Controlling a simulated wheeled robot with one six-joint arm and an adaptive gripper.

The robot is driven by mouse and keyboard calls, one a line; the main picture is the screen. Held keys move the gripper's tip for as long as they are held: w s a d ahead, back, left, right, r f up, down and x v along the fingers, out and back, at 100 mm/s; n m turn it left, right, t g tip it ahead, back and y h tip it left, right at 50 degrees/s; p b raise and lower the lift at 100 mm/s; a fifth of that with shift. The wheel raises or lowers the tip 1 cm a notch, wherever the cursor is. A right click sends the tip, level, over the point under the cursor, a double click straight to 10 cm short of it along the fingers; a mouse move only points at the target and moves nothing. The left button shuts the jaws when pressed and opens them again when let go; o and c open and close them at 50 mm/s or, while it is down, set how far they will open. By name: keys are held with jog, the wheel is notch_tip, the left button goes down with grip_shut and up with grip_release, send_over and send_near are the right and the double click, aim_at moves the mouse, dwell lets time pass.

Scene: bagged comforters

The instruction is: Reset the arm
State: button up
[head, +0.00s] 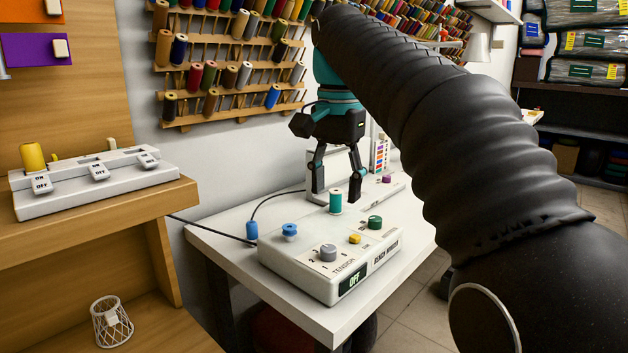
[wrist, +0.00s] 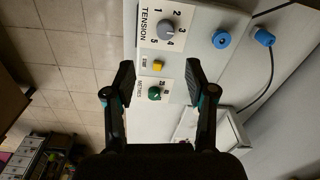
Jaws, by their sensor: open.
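My gripper (head: 335,180) hangs from my black and teal arm, fingers down, above the back part of the bench winder (head: 330,262). Its two fingers are spread apart with nothing held between them. A teal thread spool (head: 335,202) stands just below the fingers in the head view; I cannot tell whether it touches them. In the wrist view the open fingers (wrist: 159,80) frame the winder's panel (wrist: 170,50), with a grey tension dial (wrist: 166,37), a yellow button (wrist: 157,66) and a green knob (wrist: 154,93). The winder's display reads OFF.
The winder sits on a white table (head: 222,238). A blue plug (head: 252,230) on a black cable lies beside it. A wooden desk (head: 110,208) with a white switch strip (head: 90,178) stands at left. Thread racks (head: 225,65) line the wall behind my arm.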

jog(key=s+d+f+n+t, duration=0.2)
jog(key=s+d+f, duration=0.3)
jog(key=s+f, duration=0.5)
jog(key=s+d+f+n+t, duration=0.3)
jog(key=s+f, duration=0.7)
jog(key=f, duration=0.4)
jog(key=shift+d+f+n, duration=0.25)
jog(key=shift+d+n, duration=0.65)
jog(key=shift+d, duration=0.1)
